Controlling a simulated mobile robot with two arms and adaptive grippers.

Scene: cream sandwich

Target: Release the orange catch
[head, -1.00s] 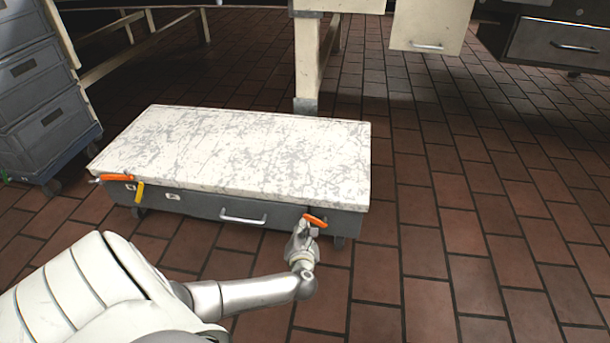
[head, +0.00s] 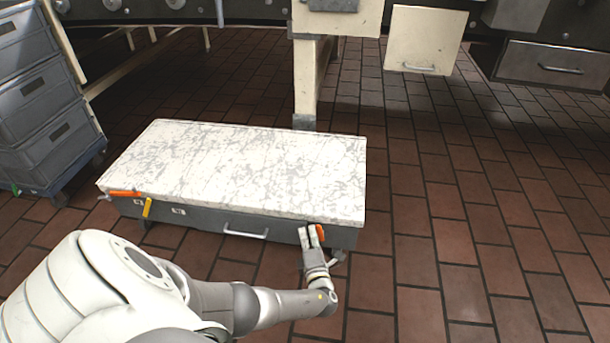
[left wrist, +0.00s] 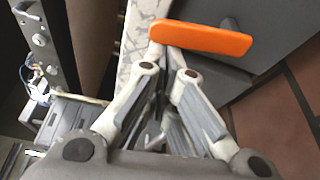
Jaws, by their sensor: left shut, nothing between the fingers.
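A low grey chest with a scratched white top (head: 240,170) stands on the floor. An orange catch (head: 320,234) is at the right end of its front and looks short and upright. My left gripper (head: 309,233) is right beside this catch, its fingers pointing up along the chest front and together, with nothing between them. In the left wrist view the orange catch (left wrist: 202,38) lies across just beyond the fingertips (left wrist: 174,58); I cannot tell whether they touch. A second orange catch (head: 125,194) lies lengthwise at the chest's left front. My right gripper is out of view.
A yellow tab (head: 148,208) hangs near the left catch, and a metal handle (head: 246,233) is mid-front. Stacked grey crates (head: 45,115) stand on a blue dolly at left. A cream table leg (head: 305,85) is behind the chest. The tiled floor at right is clear.

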